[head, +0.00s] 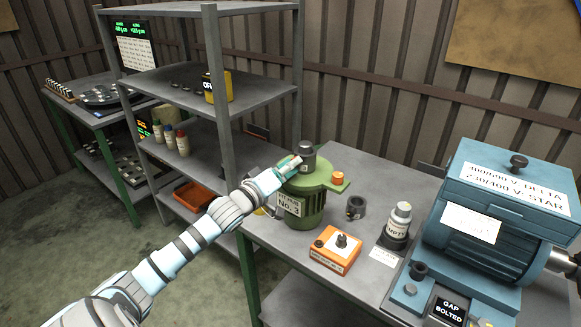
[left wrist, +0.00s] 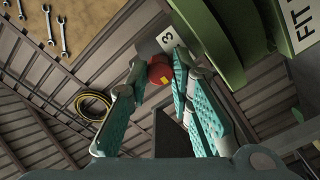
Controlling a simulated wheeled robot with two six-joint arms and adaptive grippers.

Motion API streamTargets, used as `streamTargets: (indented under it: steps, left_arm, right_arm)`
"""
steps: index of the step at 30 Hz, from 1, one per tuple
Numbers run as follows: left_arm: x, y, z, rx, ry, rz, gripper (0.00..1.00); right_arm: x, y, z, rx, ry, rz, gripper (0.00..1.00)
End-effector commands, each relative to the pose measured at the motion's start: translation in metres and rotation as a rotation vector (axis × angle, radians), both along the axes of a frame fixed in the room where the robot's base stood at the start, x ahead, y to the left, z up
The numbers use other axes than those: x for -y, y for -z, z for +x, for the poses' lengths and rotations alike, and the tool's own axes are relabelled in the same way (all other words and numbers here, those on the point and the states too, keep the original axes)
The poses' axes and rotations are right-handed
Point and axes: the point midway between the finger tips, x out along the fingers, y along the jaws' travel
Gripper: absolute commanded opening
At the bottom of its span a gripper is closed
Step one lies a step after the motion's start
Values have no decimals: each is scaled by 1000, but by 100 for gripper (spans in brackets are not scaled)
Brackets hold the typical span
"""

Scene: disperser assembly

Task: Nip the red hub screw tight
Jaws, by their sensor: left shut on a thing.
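The red hub screw (left wrist: 159,72) shows in the left wrist view, its head between my left fingertips. Behind it is a grey hub (left wrist: 168,40) marked 3. In the head view this hub (head: 306,154) stands upright on top of the green housing (head: 315,200) labelled No. 3. The red screw is hidden there. My left gripper (head: 290,166) reaches the side of the hub from the left. Its fingers (left wrist: 167,80) are shut on the red screw. The screw's thread and how deep it sits cannot be seen. My right gripper is not in view.
An orange box (head: 334,250) with a dark knob, a dark ring (head: 356,207) and a bottle marked empty (head: 399,220) stand on the bench. A large blue motor (head: 495,215) fills its right side. Grey shelving (head: 255,95) stands behind my left arm.

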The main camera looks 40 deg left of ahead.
Motion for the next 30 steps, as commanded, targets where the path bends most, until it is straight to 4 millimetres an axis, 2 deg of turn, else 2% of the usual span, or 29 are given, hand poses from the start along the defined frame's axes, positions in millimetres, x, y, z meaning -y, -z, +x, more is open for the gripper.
streamTargets:
  steps: [11, 20, 30]
  left_arm:
    - [0, -1, 1, -5, 0, 181, 0]
    - [0, 1, 0, -11, -1, 453, 0]
    - [-1, 2, 0, -17, -1, 778, 0]
  right_arm:
    - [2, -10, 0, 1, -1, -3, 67]
    - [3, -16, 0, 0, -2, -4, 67]
    - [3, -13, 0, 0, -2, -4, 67]
